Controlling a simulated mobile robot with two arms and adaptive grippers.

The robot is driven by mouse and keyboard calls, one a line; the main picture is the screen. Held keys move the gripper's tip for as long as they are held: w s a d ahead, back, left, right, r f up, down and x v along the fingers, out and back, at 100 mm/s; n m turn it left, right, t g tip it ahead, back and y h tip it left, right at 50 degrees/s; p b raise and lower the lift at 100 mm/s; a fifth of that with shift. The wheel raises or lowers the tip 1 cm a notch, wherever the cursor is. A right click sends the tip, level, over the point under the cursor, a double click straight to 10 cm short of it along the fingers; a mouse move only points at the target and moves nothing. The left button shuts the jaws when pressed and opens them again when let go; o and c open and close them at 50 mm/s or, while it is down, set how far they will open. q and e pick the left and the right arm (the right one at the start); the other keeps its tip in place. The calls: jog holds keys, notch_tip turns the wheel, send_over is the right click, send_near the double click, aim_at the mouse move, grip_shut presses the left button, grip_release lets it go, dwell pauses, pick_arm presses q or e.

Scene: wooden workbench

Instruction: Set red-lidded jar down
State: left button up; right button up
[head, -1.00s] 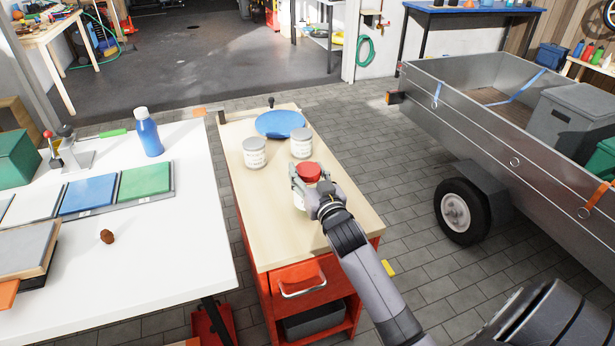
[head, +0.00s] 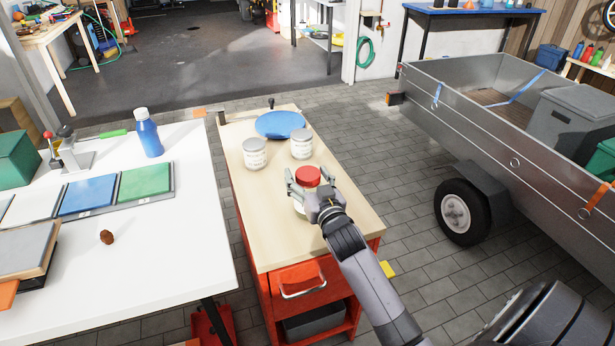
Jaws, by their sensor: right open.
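The red-lidded jar (head: 308,176) stands upright on the wooden top of the red workbench (head: 258,225), toward its right side. My right gripper (head: 309,184) is open around the jar, with one finger showing on its left side and the other on its right. The gripper and wrist hide much of the jar's pale body, so I cannot tell whether a finger still touches it. My left gripper is not in view.
Two grey-lidded jars, one on the left (head: 255,154) and one on the right (head: 302,143), stand farther back on the bench. A blue disc (head: 280,125) lies behind them. The bench top's front left is clear. A white table (head: 160,245) stands to the left.

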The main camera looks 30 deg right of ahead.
jog(key=shift+r, duration=0.1)
jog(key=shift+s, duration=0.15)
jog(key=v, duration=1.1)
jog(key=shift+s, duration=0.35)
jog(key=shift+a, duration=0.2)
